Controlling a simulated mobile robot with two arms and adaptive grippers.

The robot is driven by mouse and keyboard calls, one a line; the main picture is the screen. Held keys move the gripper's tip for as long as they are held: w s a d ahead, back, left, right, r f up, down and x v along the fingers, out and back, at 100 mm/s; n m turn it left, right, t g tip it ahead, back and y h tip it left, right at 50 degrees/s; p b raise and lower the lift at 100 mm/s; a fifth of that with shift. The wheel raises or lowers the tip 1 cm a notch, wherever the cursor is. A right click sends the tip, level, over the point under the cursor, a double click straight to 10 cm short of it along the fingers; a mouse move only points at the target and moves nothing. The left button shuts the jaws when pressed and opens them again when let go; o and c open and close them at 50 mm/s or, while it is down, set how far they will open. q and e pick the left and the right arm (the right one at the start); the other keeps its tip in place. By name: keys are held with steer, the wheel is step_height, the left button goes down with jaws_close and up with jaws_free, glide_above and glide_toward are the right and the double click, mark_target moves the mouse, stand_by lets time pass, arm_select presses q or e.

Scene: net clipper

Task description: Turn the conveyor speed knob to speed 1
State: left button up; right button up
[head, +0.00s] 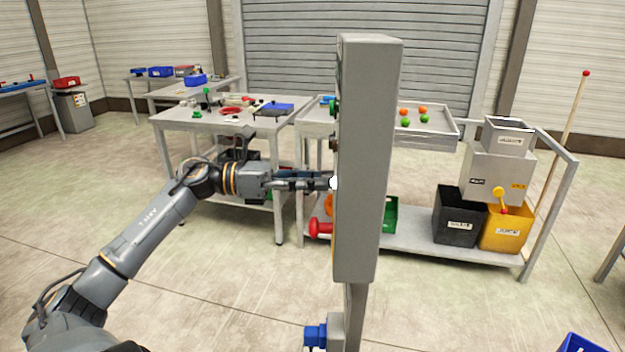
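A tall grey control box (368,160) on a post stands in the middle of the head view, seen almost edge-on. Its controls stick out from its left side. A small white knob-like part (333,183) shows at that edge; I cannot read any speed marks. My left gripper (328,181) reaches in from the left, level, with its fingertips at this white part. The fingers look close together, but whether they grip it or only touch it is hidden by the side-on angle. My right gripper is not in view.
On the same side of the box are a green button (335,108) above and a red mushroom button (320,228) below. A blue part (315,335) sits lower on the post. Behind stand a work table (180,122) and a cart with bins (460,222). Open floor lies left.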

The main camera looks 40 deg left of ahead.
arm_select(q)
steer(key=shift+n, duration=0.4)
jaws_close()
steer(key=shift+r+n+p, duration=0.15)
steer(key=shift+n+p, duration=6.8)
steer(key=shift+n, duration=0.65)
steer(key=o, duration=1.1)
jaws_free()
steer(key=shift+s, duration=0.1)
